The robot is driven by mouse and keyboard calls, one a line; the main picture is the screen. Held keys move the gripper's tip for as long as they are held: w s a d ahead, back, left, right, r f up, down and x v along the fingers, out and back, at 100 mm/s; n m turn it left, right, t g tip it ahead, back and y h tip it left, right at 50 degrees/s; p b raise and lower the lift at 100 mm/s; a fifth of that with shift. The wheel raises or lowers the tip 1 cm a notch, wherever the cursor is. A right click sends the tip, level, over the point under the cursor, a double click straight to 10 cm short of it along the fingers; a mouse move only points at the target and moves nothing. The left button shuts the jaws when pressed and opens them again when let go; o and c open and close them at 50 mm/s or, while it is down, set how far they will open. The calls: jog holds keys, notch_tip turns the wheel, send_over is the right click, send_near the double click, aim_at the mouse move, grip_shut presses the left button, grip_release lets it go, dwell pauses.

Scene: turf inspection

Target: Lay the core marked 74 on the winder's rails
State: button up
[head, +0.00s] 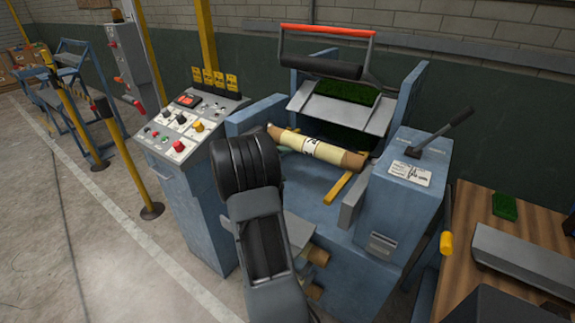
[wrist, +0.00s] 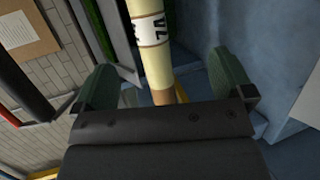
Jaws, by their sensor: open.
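A tan cardboard core (head: 318,149) with a white label lies tilted across the winder (head: 345,225) in the head view. Its label shows a 7 with the rest partly hidden; in the wrist view the core (wrist: 157,65) carries dark digits that look like 74 turned over. A yellow rail (head: 350,180) shows below the core; I cannot tell whether they touch. My gripper (wrist: 160,72) is open, its green-padded jaws on either side of the core, with a visible gap on the right.
A control console (head: 190,130) stands left of the winder. A lever box (head: 405,190) stands on the right, and a red-topped roller frame (head: 325,55) at the back. More core ends (head: 317,256) show low in front. A wooden bench (head: 480,235) is at right.

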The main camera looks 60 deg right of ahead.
jog(key=b+v, duration=0.1)
jog(key=v, duration=1)
jog(key=shift+a, duration=0.15)
jog(key=s+a+f+n+t+y, duration=0.1)
jog(key=s+a+f+y, duration=0.15)
jog(key=a+y, duration=0.2)
jog(key=s+a+f+y, duration=0.2)
jog(key=a+f+y, duration=0.15)
jog(key=a, duration=0.25)
jog(key=s+a+r+n+t+y+p, duration=0.1)
jog(key=s+a+r+t+y, duration=0.1)
jog(key=a, duration=0.9)
jog(key=s+a+r+t+y+p, duration=0.1)
jog(key=s+a+r+t+y, duration=0.2)
jog(key=a, duration=0.7)
notch_tip(320, 180, up, 2)
jog(key=shift+a+r+n+t+y+p, duration=0.2)
jog(key=shift+a+n+t+y+p, duration=0.25)
jog(key=shift+t, duration=0.65)
jog(key=shift+s, duration=0.1)
jog(key=shift+c, duration=0.3)
